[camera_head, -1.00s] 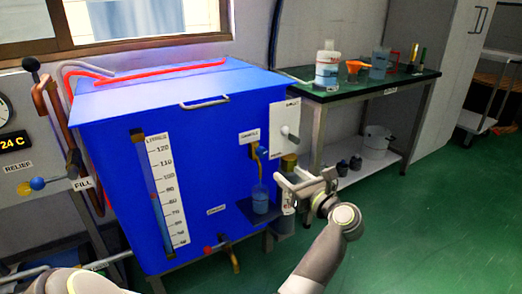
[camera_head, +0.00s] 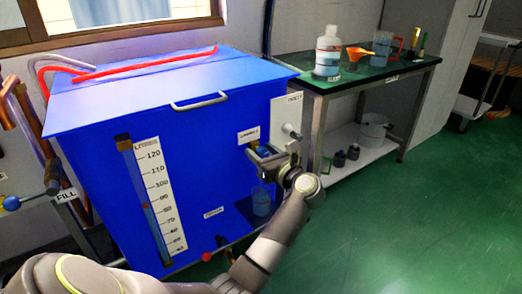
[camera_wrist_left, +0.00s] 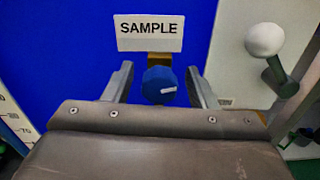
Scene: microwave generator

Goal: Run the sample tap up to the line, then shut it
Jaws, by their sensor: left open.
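The sample tap's round blue knob (camera_wrist_left: 159,85), with a white mark on it, sits below the SAMPLE label (camera_wrist_left: 149,32) on the blue tank (camera_head: 190,150). My left gripper (camera_wrist_left: 159,74) is open, with one finger on each side of the knob; I cannot tell whether they touch it. In the head view, my left gripper (camera_head: 263,153) partly covers the tap. A clear cup (camera_head: 261,203) with bluish contents stands below on a small dark shelf. Its line and exact level are too small to make out. My right gripper is not in view.
A white-knobbed lever (camera_wrist_left: 265,40) is right of the tap. A level gauge (camera_head: 145,200) runs up the tank front, and a red handle (camera_head: 206,256) is low down. A green-topped bench (camera_head: 365,72) with bottles stands behind. The floor at right is clear.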

